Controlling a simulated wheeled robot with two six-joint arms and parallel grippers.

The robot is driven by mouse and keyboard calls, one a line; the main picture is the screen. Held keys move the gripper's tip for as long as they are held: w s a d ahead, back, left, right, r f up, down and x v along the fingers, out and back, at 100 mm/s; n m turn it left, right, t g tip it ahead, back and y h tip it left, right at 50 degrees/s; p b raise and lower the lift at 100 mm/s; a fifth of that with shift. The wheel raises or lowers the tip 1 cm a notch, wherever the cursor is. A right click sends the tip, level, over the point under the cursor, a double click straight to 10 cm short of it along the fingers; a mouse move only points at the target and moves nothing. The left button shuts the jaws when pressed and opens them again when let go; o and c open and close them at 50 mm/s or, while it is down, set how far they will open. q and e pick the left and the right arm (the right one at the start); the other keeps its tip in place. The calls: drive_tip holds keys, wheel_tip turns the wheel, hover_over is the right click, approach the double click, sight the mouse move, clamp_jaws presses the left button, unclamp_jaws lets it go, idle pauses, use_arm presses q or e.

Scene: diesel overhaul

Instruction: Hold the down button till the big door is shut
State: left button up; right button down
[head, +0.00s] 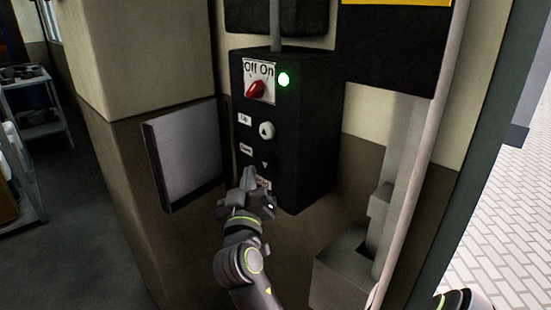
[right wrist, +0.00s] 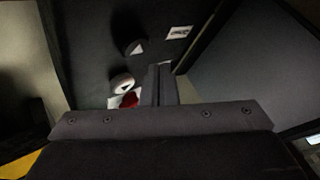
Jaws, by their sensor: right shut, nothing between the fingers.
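A black control box (head: 309,130) hangs on the wall. The down button (head: 265,164) is dark with a pale triangle, below the white up button (head: 266,130). My right gripper (head: 248,172) is shut and empty, its fingertips just left of and slightly below the down button in the head view. In the right wrist view the shut fingers (right wrist: 160,72) point at the box face, with the dark down button (right wrist: 135,46) and the white up button (right wrist: 122,85) beside them. I cannot tell whether they touch the panel. The big door cannot be made out. My left gripper is not in view.
A grey panel (head: 188,153) stands out from the wall at left. A pale vertical rail (head: 408,170) stands at right, beyond it a brick-patterned floor (head: 510,205).

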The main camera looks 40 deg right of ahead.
drive_tip(key=shift+d+r, duration=0.1)
drive_tip(key=shift+d, duration=0.45)
drive_tip(key=shift+d, duration=0.1)
idle(1.6)
drive_tip(key=shift+d, duration=0.35)
